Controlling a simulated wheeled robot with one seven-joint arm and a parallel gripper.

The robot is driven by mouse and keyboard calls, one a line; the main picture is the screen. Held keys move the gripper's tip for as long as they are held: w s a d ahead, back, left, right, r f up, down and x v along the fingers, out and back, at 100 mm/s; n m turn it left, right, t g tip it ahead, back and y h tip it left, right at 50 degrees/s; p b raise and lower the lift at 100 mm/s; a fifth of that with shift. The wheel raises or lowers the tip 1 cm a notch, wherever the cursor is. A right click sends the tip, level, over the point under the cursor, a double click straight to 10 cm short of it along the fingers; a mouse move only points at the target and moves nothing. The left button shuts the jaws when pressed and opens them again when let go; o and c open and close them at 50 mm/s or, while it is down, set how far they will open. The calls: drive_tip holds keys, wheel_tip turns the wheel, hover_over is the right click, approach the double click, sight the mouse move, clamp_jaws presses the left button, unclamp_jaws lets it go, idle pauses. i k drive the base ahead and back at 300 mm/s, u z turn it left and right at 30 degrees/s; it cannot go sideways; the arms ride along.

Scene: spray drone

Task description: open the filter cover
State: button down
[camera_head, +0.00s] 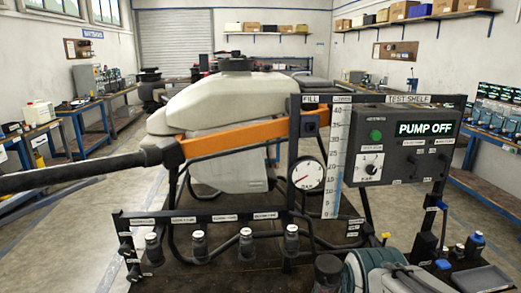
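I cannot pick out a filter cover for certain. The spray drone (225,105) fills the middle, with a large white tank, a black cap (234,61) on top and an orange arm (235,132) in front. A labelled bar in front of it carries several nozzles (246,243).
A test panel (405,145) reading "PUMP OFF" stands at the right, beside a gauge (308,175) and a tall scale (337,160). A long black boom (75,172) reaches in from the left. Workbenches (85,108) line the walls. Open floor (95,200) shows at the left.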

sight(328, 269)
drive_tip(key=z, duration=0.25)
drive_tip(key=k, duration=0.5)
drive_tip(key=u, duration=1.1)
drive_tip(key=i, duration=1.1)
drive_tip(key=z, duration=2.4)
